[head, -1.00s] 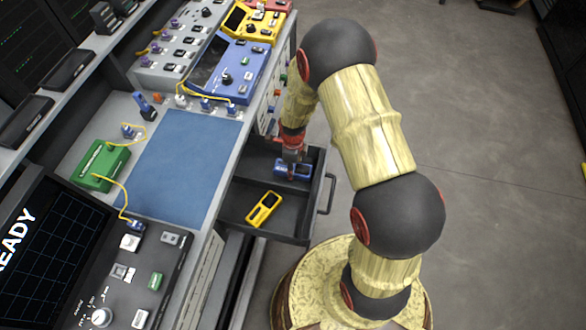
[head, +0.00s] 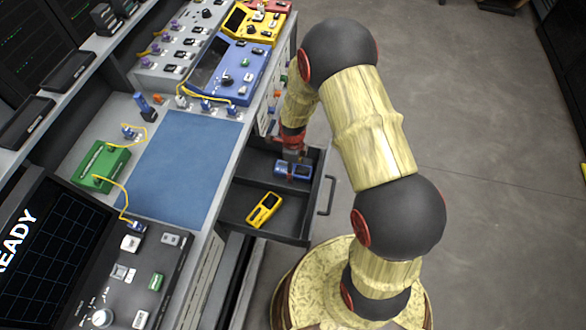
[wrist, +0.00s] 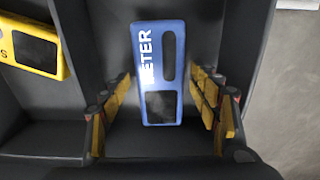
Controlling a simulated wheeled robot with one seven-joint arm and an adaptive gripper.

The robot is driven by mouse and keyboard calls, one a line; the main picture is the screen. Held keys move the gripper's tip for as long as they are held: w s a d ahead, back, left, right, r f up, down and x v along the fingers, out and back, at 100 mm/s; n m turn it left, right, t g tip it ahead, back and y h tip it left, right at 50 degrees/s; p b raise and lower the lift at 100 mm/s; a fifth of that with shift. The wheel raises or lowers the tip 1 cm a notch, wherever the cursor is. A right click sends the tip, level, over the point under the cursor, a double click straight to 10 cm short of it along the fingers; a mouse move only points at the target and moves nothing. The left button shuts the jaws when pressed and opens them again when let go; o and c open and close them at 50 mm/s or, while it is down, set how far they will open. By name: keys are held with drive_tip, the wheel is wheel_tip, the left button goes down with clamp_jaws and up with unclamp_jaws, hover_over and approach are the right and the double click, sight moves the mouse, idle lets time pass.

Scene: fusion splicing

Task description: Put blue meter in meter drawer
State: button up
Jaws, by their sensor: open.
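The blue meter (head: 293,169) lies in the far compartment of the open drawer (head: 238,205). In the wrist view the blue meter (wrist: 160,70) lies on the drawer floor, with part of its "METER" lettering showing. My gripper (wrist: 162,110) is open, with one finger on each side of the meter. Gaps show between the fingers and the meter's sides. In the head view my gripper (head: 292,156) is at the far compartment, partly hidden by my arm.
A yellow meter (head: 264,209) lies in the near compartment, beyond a divider. The workbench with a blue mat (head: 180,165) stands left of the drawer. A green box (head: 100,166) and several instruments sit on the bench. Open floor lies to the right.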

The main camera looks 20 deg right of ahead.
drive_tip(key=s+r+n+t+p, duration=0.1)
drive_tip(key=r+n, duration=0.2)
drive_tip(key=r, duration=0.8)
drive_tip(key=s+a+r+n+t+p, duration=0.1)
drive_tip(key=r+n, duration=0.3)
drive_tip(key=r, duration=0.7)
drive_tip(key=s+r+n+p, duration=0.2)
drive_tip(key=r+n, duration=0.1)
drive_tip(key=r, duration=0.8)
drive_tip(key=s+a+r+n+t, duration=0.2)
drive_tip(key=s+r+n+t, duration=0.1)
drive_tip(key=s+r+n, duration=1.1)
drive_tip(key=shift+s+r+n+t, duration=0.25)
drive_tip(key=shift+s+n, duration=0.35)
drive_tip(key=shift+s, duration=0.65)
